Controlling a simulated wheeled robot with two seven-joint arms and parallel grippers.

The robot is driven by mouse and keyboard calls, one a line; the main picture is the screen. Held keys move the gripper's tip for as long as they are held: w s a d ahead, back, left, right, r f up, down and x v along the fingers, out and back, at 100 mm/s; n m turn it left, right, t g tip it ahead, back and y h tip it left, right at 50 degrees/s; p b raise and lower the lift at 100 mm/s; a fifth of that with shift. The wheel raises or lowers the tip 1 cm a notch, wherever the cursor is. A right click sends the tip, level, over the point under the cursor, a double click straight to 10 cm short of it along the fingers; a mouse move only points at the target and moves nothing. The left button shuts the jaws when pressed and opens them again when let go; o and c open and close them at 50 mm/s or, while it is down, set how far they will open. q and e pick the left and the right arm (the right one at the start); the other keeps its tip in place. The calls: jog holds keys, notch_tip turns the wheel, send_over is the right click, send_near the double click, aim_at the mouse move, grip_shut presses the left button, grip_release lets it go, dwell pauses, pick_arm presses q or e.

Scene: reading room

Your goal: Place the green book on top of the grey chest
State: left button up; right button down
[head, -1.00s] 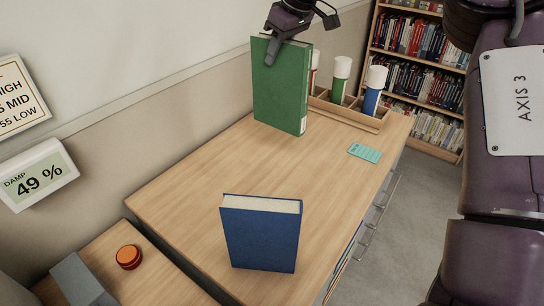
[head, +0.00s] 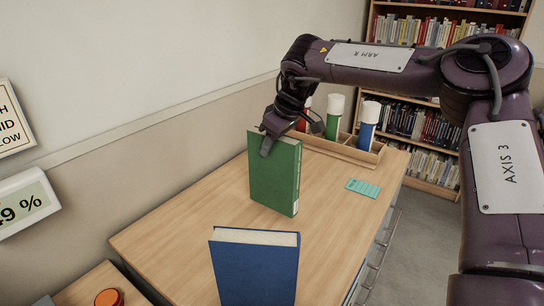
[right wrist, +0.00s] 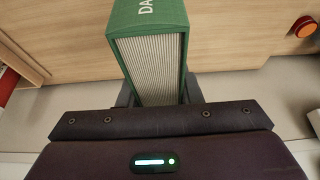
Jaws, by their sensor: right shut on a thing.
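The green book (head: 272,175) stands upright in the grasp of my right gripper (head: 268,143). The dark fingers are shut on its upper edge. In the right wrist view the green book (right wrist: 150,45) shows its pale page edges between the fingers. The grey chest seems to be the wooden-topped unit (head: 330,212) with grey drawer fronts and handles. The book is over its top, and I cannot tell whether its bottom edge touches. My left gripper is not in view.
A blue book (head: 255,270) stands upright in front. A wooden holder (head: 345,150) with white-capped tubes is behind, with a teal card (head: 363,188) near it. A red-orange button (head: 108,298) is at lower left. Bare wood lies between the books.

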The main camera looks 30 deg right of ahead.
aim_at(272, 154)
notch_tip(272, 154, down, 3)
jog(key=shift+f, duration=0.2)
jog(key=c, duration=1)
grip_release()
jog(key=shift+s+f, duration=0.1)
jog(key=shift+c, duration=0.2)
jog(key=shift+r, duration=0.25)
jog(key=v, duration=1.1)
jog(key=shift+s+r, duration=0.2)
jog(key=shift+r, duration=0.1)
